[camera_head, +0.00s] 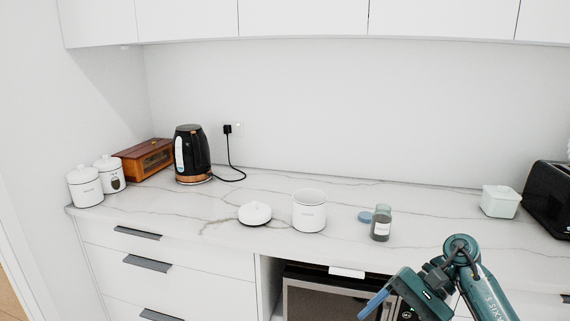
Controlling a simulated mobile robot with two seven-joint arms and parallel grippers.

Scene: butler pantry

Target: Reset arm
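My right arm comes in at the lower right, in front of the counter. My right gripper (376,303) hangs low before the microwave, pointing down and left. One blue finger shows; I cannot tell whether the gripper is open or shut, and nothing is visible in it. My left gripper is out of view. An open white canister (310,213) stands upright on the counter, with a white lid (255,213) lying to its left. A glass jar (381,224) stands to its right, with a blue lid (365,217) beside the jar.
The marble counter (335,245) holds a black kettle (192,155), a wooden box (145,160), two lidded white canisters (86,187) at the left, a white container (500,202) and a black toaster (550,195) at the right. A microwave (325,300) sits below the counter.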

